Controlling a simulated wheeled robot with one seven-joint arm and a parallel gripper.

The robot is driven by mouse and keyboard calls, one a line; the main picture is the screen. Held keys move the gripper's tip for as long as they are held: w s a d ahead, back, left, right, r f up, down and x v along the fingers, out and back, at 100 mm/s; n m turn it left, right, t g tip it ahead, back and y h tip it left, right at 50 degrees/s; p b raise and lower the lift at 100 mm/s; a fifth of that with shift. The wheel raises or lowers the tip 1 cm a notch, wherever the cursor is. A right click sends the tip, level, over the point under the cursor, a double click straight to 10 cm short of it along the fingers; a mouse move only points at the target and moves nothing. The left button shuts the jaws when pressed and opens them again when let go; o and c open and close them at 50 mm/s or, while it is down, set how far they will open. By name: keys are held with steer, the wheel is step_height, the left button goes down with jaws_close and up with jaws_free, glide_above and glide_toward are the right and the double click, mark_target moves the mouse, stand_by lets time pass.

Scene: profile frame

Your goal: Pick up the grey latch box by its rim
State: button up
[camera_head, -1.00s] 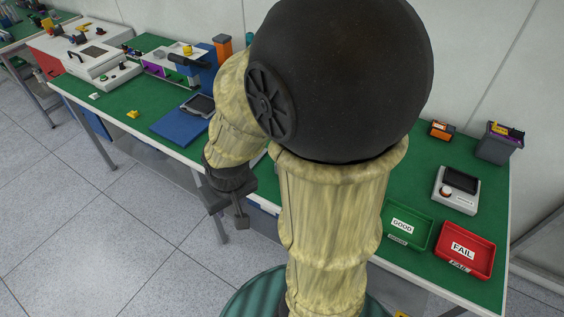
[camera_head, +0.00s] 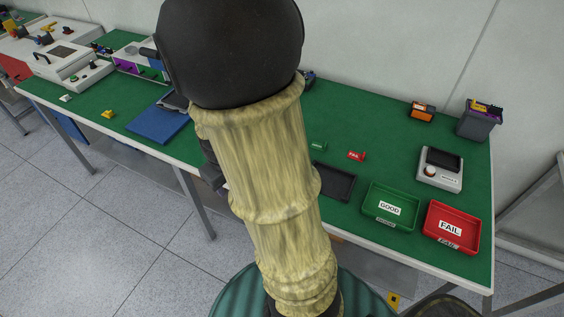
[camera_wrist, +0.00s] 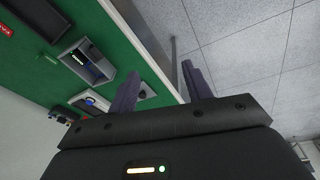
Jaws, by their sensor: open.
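A grey box (camera_head: 475,126) with yellow and purple parts at its top stands at the back right corner of the green table in the head view. It fits the grey latch box, but no label on it is readable. It cannot be made out in the wrist view. My gripper (camera_wrist: 160,90) is open and empty in the wrist view, its two dark fingers apart near the table's edge, well away from this box. In the head view my own arm hides most of the gripper.
A green GOOD tray (camera_head: 390,206), a red FAIL tray (camera_head: 452,227) and a grey device (camera_head: 440,168) lie before the box. An orange box (camera_head: 421,110) stands left of it. A dark tray (camera_head: 333,183) lies beside my arm. The wrist view shows another grey tray-like thing (camera_wrist: 103,67).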

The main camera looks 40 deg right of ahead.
steer(key=w+d+n+h+b, duration=0.1)
steer(key=w+d+n+h, duration=0.1)
steer(key=d, duration=1)
steer(key=shift+w+d+f+g+h+b, duration=0.15)
steer(key=shift+d+f+g+h+b, duration=0.15)
steer(key=shift+h, duration=0.5)
steer(key=b+x, duration=0.4)
steer(key=x, duration=0.8)
steer(key=shift+d, duration=0.1)
